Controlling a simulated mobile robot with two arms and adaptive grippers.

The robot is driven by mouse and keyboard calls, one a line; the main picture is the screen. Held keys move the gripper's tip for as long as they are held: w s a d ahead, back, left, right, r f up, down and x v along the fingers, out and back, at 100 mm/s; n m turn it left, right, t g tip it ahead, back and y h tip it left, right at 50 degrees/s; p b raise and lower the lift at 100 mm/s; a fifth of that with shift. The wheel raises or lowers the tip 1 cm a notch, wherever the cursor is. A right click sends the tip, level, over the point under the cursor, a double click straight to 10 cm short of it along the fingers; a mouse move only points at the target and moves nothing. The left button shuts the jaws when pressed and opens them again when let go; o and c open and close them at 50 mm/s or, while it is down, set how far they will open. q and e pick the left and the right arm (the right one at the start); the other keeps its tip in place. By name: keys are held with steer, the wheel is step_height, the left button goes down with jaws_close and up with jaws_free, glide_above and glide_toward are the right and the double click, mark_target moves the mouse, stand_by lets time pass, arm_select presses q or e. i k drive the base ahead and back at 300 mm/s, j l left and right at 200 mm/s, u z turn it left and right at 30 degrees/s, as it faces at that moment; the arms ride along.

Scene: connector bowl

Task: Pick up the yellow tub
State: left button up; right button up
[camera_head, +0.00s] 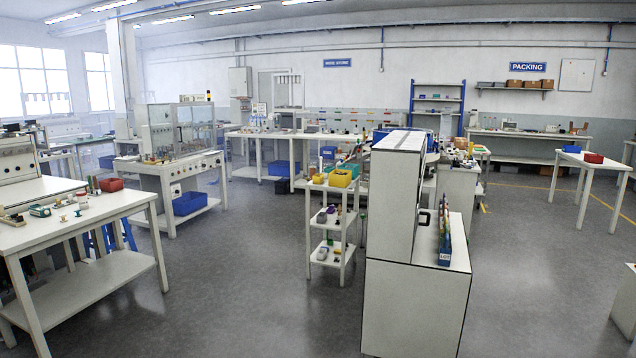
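A yellow tub (341,180) sits on the top shelf of a narrow white shelf cart (331,213) near the middle of the view. Neither of my grippers is in view.
A tall white cabinet (395,200) stands right of the cart. A blue bin (188,203) sits under a machine table. Grey floor (240,270) is clear between bench and cart.

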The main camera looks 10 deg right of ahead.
mark_target(317, 178)
steer(key=i+z, duration=0.15)
steer(key=i, duration=0.85)
steer(key=i+j+u, duration=0.2)
steer(key=i, duration=0.55)
steer(key=i+l+u, duration=0.2)
steer(key=i, duration=0.55)
steer(key=i+l+u, duration=0.2)
steer(key=i, duration=0.5)
steer(key=i+j, duration=0.05)
steer(key=j, duration=0.05)
